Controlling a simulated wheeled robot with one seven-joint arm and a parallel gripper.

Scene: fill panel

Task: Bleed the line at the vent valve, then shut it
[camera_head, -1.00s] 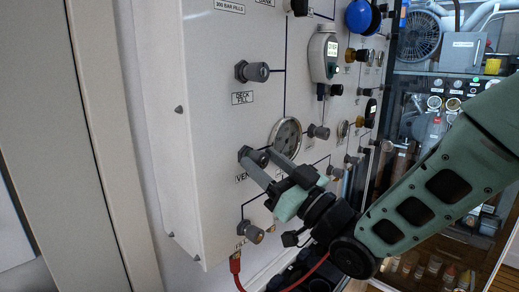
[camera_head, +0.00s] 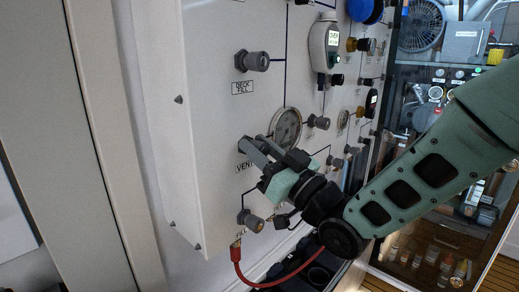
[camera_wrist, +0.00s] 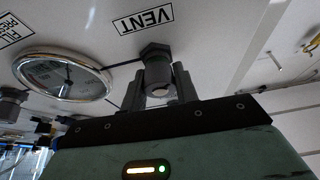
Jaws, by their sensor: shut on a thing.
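The vent valve is a grey round knob on the white panel, above the printed VENT label (camera_head: 244,167) in the head view. My gripper (camera_head: 258,150) reaches in from the lower right and is shut on this knob. In the wrist view my gripper (camera_wrist: 158,88) has one finger on each side of it. A dark mark shows on the knob's end face; its turn position cannot be read.
A round gauge (camera_head: 286,127) is close beside the vent valve to the right. Another grey knob (camera_head: 251,221) is below, with a red hose (camera_head: 238,262) under it. The DECK FILL knob (camera_head: 252,61) is above. A display unit (camera_head: 325,46) is at upper right.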

